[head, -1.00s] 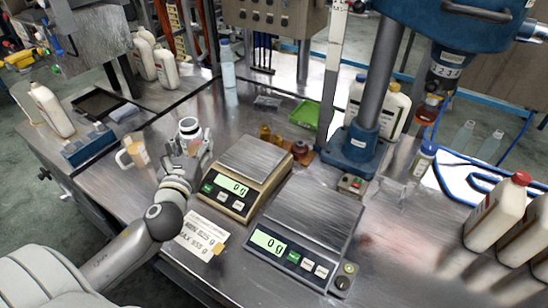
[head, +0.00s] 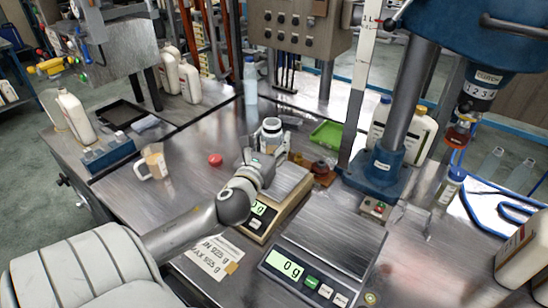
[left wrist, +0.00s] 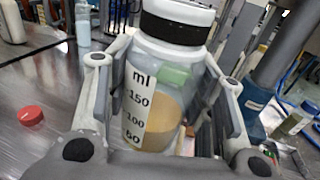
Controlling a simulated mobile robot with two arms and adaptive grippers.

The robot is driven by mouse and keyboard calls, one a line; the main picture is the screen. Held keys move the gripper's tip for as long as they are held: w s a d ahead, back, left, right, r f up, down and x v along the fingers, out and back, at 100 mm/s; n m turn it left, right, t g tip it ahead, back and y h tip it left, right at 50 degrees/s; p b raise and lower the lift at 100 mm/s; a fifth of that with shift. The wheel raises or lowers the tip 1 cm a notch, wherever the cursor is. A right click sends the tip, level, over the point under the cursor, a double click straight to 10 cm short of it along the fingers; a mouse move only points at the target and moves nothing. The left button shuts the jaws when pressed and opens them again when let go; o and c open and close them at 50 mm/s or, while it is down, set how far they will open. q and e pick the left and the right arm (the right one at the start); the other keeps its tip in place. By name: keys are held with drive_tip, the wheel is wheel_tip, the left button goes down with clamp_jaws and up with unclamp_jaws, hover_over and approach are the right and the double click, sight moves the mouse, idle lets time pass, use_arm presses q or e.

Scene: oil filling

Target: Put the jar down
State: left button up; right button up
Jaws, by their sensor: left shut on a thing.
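The jar (head: 271,132) is clear with a white top, a black band and an "ml" scale. It holds tan liquid up to a little above the 100 mark, seen in the left wrist view (left wrist: 152,105). My left gripper (head: 268,152) is shut around the jar's sides. It holds the jar near the back left corner of the smaller scale (head: 290,180), whose display reads 0 g. I cannot tell whether the jar's base touches anything; the gripper hides it. My right gripper is not in view.
A larger scale (head: 330,232) reading 0 g stands in front. A red cap (head: 215,160) and a measuring jug (head: 152,162) lie to the left. A green tray (head: 326,134) and a blue press column (head: 384,168) are behind to the right. Bare steel surrounds the cap.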

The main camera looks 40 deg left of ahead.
use_arm(q)
drive_tip(key=shift+w+a+f+b, duration=0.25)
drive_tip(key=shift+w+a+f, duration=0.5)
drive_tip(key=shift+f, duration=0.85)
drive_tip(key=shift+w+a+f+b, duration=0.3)
drive_tip(key=shift+w+a+f, duration=0.45)
drive_tip(key=shift+f, duration=0.85)
drive_tip(key=shift+w+a+f+b, duration=0.25)
drive_tip(key=shift+w+a+f, duration=0.5)
drive_tip(key=shift+f, duration=0.85)
drive_tip(key=shift+w+d+f, duration=0.1)
drive_tip(key=shift+f, duration=0.15)
drive_tip(key=o, duration=1)
drive_tip(key=shift+o, duration=0.4)
